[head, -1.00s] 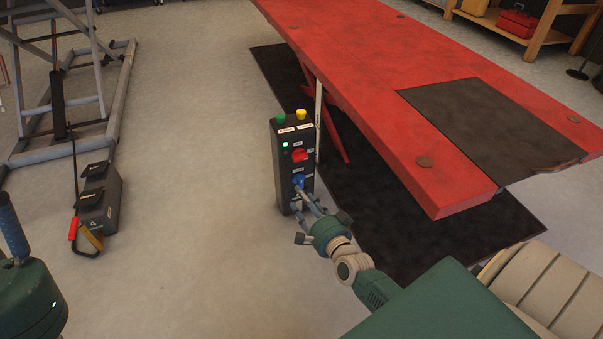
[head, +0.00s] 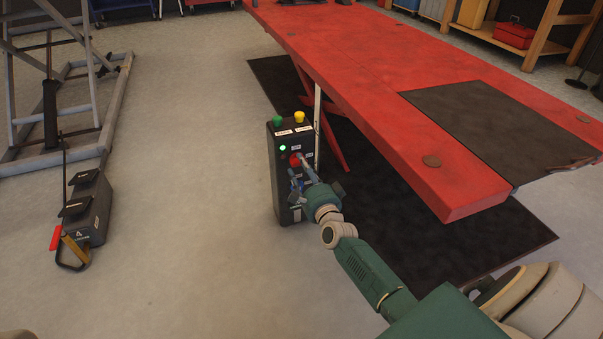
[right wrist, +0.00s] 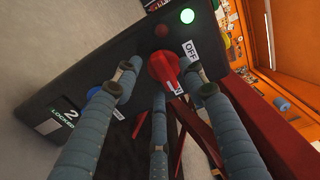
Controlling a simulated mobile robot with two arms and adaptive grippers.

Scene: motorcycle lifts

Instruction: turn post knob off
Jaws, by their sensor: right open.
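The black control post (head: 281,180) stands upright on the floor by the lift. Its red knob (head: 295,159) is on the front face, partly hidden by my gripper; the knob also shows in the right wrist view (right wrist: 163,68), beside an OFF label (right wrist: 190,50). My right gripper (head: 302,176) is open, its fingers spread around the front of the red knob; whether they touch it I cannot tell. A blue knob (right wrist: 93,91) is partly hidden behind a finger. A green lamp (right wrist: 187,15) is lit. My left gripper is out of view.
The red lift table (head: 400,130) stands close to the right of the post, over a dark mat (head: 440,240). A small dark box with a pedal (head: 90,210) lies at left near a grey frame (head: 105,110). Floor left of the post is clear.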

